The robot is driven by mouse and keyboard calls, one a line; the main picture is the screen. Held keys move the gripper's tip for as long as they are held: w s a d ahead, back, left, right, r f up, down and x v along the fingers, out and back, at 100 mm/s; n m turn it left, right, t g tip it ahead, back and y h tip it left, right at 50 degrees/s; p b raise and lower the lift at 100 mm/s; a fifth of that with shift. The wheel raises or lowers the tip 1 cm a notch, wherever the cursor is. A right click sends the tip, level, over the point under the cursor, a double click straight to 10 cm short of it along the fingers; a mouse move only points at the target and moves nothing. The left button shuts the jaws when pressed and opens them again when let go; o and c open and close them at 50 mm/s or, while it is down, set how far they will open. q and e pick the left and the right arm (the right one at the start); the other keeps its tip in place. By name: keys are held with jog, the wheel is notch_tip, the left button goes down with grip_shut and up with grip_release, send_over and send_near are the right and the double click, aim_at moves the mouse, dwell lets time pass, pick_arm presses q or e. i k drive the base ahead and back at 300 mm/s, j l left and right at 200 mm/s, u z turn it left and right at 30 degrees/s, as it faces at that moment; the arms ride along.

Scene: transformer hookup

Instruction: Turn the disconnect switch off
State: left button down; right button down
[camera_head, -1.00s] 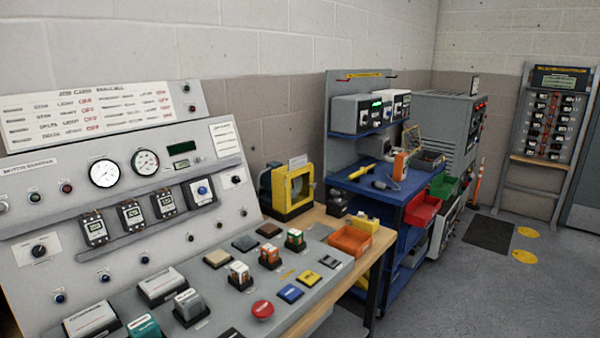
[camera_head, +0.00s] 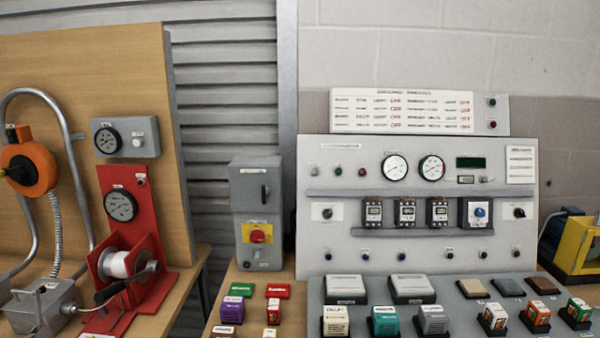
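A tall grey switch box (camera_head: 256,200) stands on the wooden bench, left of the control panel; it looks like the disconnect switch. Neither of my grippers is in view.
The grey control panel (camera_head: 420,182) with gauges and knobs is right of the box. Several small coloured blocks sit on the bench in front. A red stand (camera_head: 128,225) with a white spool is at left. A yellow-framed device (camera_head: 575,245) is at far right.

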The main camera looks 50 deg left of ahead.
aim_at(257, 235)
jog(key=u, duration=1.4)
jog(key=k+j+u, duration=0.1)
jog(key=j+u, duration=0.15)
jog(key=j, duration=0.3)
jog(key=j+u, duration=0.2)
jog(key=j, duration=0.35)
jog(key=k, duration=0.05)
